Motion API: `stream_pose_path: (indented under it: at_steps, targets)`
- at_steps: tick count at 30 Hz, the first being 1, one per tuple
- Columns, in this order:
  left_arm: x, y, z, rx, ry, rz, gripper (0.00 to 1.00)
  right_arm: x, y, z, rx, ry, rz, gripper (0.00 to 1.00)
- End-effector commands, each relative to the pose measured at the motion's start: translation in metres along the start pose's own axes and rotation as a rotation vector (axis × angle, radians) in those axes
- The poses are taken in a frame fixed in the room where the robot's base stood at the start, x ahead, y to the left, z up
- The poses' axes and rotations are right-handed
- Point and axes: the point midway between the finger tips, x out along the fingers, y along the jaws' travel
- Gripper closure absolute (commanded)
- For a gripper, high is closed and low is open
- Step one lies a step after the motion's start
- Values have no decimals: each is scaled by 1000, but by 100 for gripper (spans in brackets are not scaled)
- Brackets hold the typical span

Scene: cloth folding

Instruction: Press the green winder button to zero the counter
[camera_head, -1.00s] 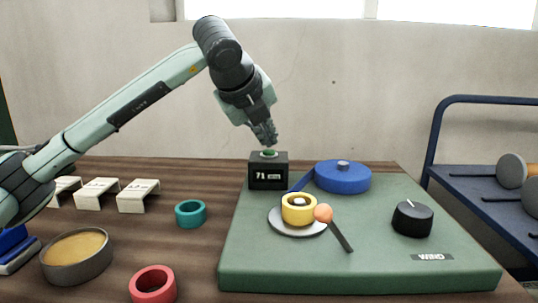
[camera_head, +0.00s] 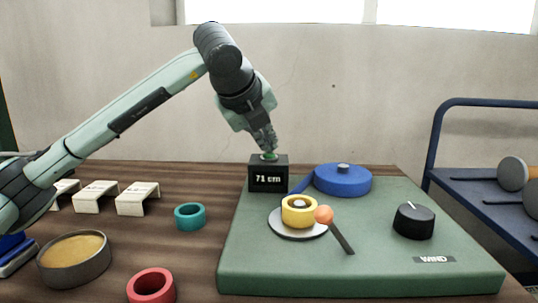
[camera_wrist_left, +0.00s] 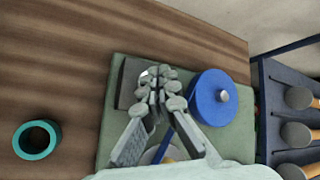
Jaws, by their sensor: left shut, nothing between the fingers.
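The black counter box (camera_head: 268,184) stands at the back left of the green winder base (camera_head: 375,265), and its display reads 71 cm. The green button (camera_head: 270,156) is on top of the box. My left gripper (camera_head: 269,148) points down, shut and empty, with its fingertips at the button. They appear to touch it, and they partly hide it. In the left wrist view the closed fingers (camera_wrist_left: 158,78) are over the box (camera_wrist_left: 128,82), and the button is hidden. My right gripper is not in view.
On the base are a blue reel (camera_head: 342,181), a yellow spool (camera_head: 298,212) with an orange-knobbed crank (camera_head: 324,215), and a black knob (camera_head: 414,222). Teal (camera_head: 190,216) and red (camera_head: 151,286) rings and a round tin (camera_head: 74,262) lie left. A blue rack (camera_head: 480,200) stands right.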

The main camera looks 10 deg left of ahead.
Motion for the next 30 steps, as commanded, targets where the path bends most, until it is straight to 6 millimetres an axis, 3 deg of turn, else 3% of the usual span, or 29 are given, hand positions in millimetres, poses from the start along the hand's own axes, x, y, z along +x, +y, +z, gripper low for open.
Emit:
stream_pose_path:
  at_steps: [22, 30]
  targets:
    - [4, 3, -3, 0, 2, 1, 100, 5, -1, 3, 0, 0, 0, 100]
    - [-3, -3, 2, 0, 2, 1, 100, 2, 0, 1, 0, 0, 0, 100]
